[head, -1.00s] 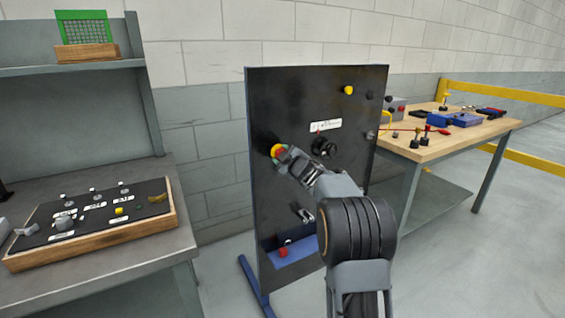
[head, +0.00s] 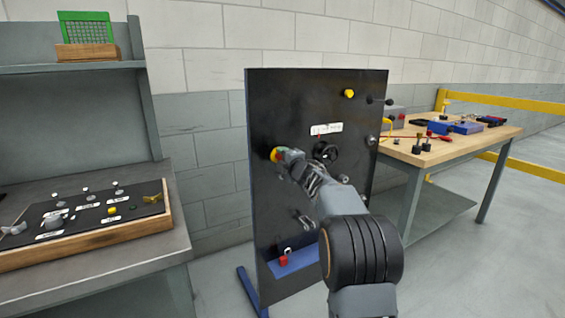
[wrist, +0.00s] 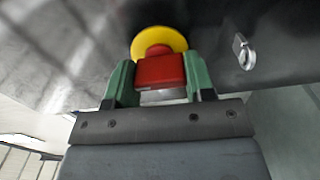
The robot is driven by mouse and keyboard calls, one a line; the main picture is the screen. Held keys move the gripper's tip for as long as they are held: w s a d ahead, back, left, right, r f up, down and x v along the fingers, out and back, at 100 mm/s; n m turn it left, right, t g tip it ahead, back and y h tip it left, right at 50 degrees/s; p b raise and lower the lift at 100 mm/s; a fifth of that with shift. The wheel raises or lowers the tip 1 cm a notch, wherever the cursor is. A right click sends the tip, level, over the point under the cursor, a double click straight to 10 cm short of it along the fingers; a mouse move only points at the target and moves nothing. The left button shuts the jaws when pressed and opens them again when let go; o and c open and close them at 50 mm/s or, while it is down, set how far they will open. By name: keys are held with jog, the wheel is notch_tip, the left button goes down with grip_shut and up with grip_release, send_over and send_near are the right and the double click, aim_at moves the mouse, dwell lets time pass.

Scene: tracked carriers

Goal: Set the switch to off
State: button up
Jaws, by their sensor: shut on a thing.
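A red switch handle (wrist: 160,72) stands on a round yellow plate (wrist: 158,38) in the wrist view. The yellow plate also shows at the left of the black upright panel (head: 290,105) in the head view, with most of the handle hidden by my gripper. My gripper (head: 282,155) reaches the panel there. In the wrist view, its green fingers sit on either side of the red handle and are shut on it. No marking for on or off can be read.
The panel also carries a black round knob (head: 325,152), a yellow knob (head: 349,94) and a white label (head: 326,129). A bench with a control box (head: 110,228) stands left, and a wooden table (head: 440,150) with tools right. Floor between panel and table is clear.

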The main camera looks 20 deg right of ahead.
dwell(0.3)
jog(key=o, duration=0.9)
jog(key=s, duration=0.4)
jog(key=s+d, duration=0.1)
jog(key=s, duration=0.8)
jog(key=shift+s+d, duration=0.3)
jog(key=shift+s, duration=0.1)
